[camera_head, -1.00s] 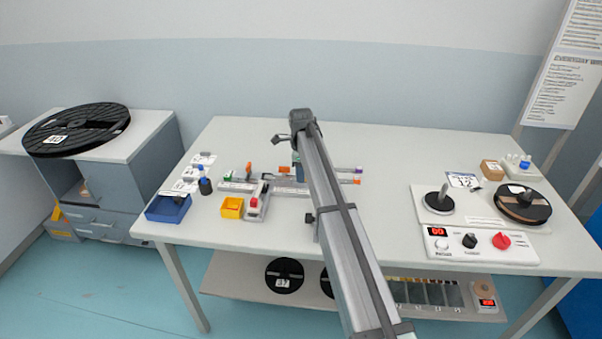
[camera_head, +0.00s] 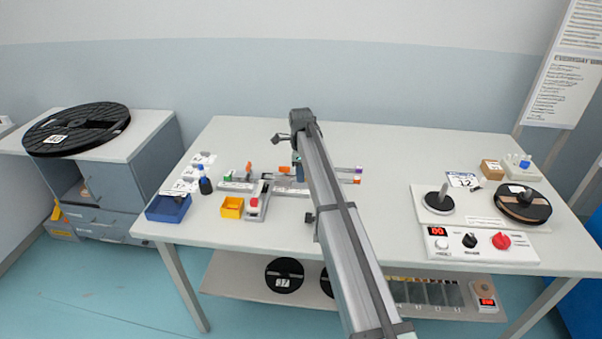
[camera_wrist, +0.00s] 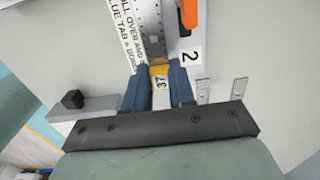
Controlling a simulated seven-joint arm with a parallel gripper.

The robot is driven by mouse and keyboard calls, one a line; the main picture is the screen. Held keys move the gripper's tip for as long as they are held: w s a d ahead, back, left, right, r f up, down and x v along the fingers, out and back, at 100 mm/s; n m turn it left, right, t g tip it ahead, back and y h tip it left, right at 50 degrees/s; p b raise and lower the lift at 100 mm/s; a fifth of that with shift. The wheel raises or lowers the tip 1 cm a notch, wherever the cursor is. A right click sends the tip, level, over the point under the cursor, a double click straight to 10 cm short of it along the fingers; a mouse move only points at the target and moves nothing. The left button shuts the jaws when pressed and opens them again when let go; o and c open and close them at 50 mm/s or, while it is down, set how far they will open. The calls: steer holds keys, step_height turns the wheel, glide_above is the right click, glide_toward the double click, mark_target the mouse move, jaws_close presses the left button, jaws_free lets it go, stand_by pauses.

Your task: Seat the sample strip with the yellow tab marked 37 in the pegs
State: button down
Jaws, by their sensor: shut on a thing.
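The sample strip's yellow tab (camera_wrist: 159,69), with the label 37 below it, sits between the blue fingers of my gripper (camera_wrist: 160,85) in the wrist view. My gripper is shut on it. A metal strip or track (camera_wrist: 149,25) with small holes runs on from the tab toward the top of the view. I cannot tell whether the strip is on the pegs. In the head view my gripper (camera_head: 297,172) is low over the splicing fixture (camera_head: 236,186), mostly hidden by my arm.
An orange part (camera_wrist: 189,14) stands close to the right finger. A plate marked 2 (camera_wrist: 189,55) lies beside it. In the head view a yellow bin (camera_head: 232,208), a blue bin (camera_head: 168,208) and a red-buttoned block (camera_head: 254,203) stand at the left. The table's middle right is clear.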

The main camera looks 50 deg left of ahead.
steer(key=shift+f, duration=1.15)
steer(key=c, duration=0.9)
jaws_free()
steer(key=shift+o, duration=0.2)
steer(key=shift+r, duration=0.1)
step_height(320, 180, up, 14)
steer(key=shift+f, duration=0.2)
